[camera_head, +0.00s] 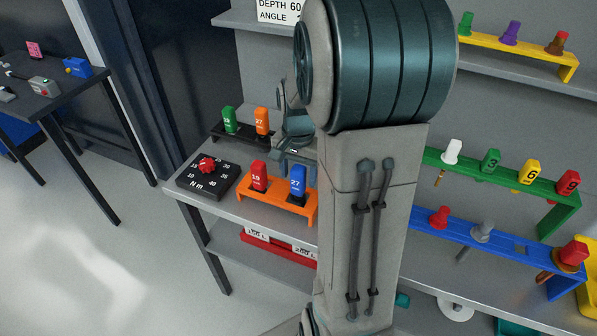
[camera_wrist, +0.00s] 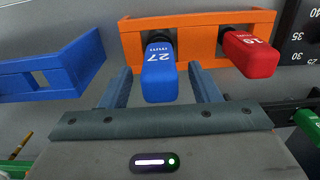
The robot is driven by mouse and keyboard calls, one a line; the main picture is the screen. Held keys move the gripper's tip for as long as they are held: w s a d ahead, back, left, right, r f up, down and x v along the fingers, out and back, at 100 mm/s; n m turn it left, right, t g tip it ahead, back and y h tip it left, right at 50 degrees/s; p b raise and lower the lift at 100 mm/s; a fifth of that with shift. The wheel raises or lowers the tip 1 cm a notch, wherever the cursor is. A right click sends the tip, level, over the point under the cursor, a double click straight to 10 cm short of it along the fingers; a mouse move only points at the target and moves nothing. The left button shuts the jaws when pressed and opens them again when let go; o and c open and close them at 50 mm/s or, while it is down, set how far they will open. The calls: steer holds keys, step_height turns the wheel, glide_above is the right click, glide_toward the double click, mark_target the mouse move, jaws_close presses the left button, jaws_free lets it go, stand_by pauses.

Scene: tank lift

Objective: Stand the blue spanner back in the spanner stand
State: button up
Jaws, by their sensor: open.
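The blue spanner (camera_head: 297,181), marked 27, stands upright at the right end of an orange stand (camera_head: 312,208) on the grey bench. In the wrist view its blue handle (camera_wrist: 158,80) shows in front of the orange stand (camera_wrist: 200,22). How deep it sits is hidden. My gripper (camera_head: 290,160) is open, just beyond the blue handle in the head view. In the wrist view the two fingers of my gripper (camera_wrist: 161,70) are on either side of the handle, with a visible gap at each side.
A red spanner (camera_head: 259,176) stands left of the blue one. A black stand (camera_head: 243,135) with green and orange spanners is behind. A black dial block (camera_head: 208,177) is at left. A blue rack (camera_head: 500,245) and a green rack (camera_head: 505,176) are at right.

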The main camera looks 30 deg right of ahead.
step_height(320, 180, up, 8)
steer(key=p, duration=0.5)
steer(key=shift+r+p, duration=0.15)
steer(key=shift+p, duration=0.25)
steer(key=shift+s+a+r, duration=0.1)
steer(key=shift+a+r, duration=0.15)
steer(key=shift+a, duration=0.05)
steer(key=s+a+r+n+t, duration=0.3)
steer(key=s+a+r+n, duration=0.4)
steer(key=s+a+n, duration=0.3)
steer(key=shift+s+a+t, duration=0.4)
steer(key=shift+s+a, duration=0.45)
steer(key=shift+s, duration=0.4)
steer(key=shift+r, duration=0.1)
